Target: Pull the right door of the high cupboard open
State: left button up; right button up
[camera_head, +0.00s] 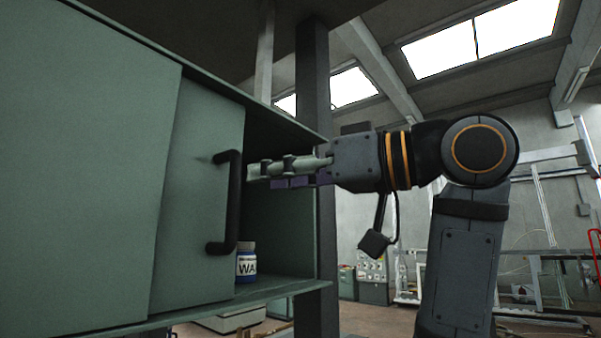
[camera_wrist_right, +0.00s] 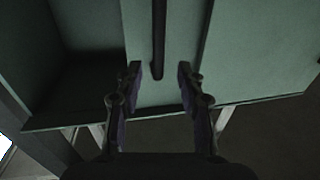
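The high cupboard (camera_head: 260,290) fills the left of the head view. Its right door (camera_head: 190,210) is a flat green panel with a black bar handle (camera_head: 234,205). The door stands left of the cupboard's right end, leaving a gap there that shows the inside. My right gripper (camera_head: 258,172) comes in from the right, its fingertips just right of the handle's upper part. In the right wrist view the gripper (camera_wrist_right: 158,72) is open, with the handle (camera_wrist_right: 158,40) lined up between its fingers and touching neither. My left gripper is not in view.
A white and blue jar (camera_head: 246,262) labelled WAX stands inside the cupboard's open right part. The left door (camera_head: 80,170) overlaps the right door's left side. A dark post (camera_head: 316,90) stands behind the cupboard. The room to the right of my arm is open.

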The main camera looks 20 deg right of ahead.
jog(key=v, duration=0.4)
jog(key=shift+s+d, duration=0.2)
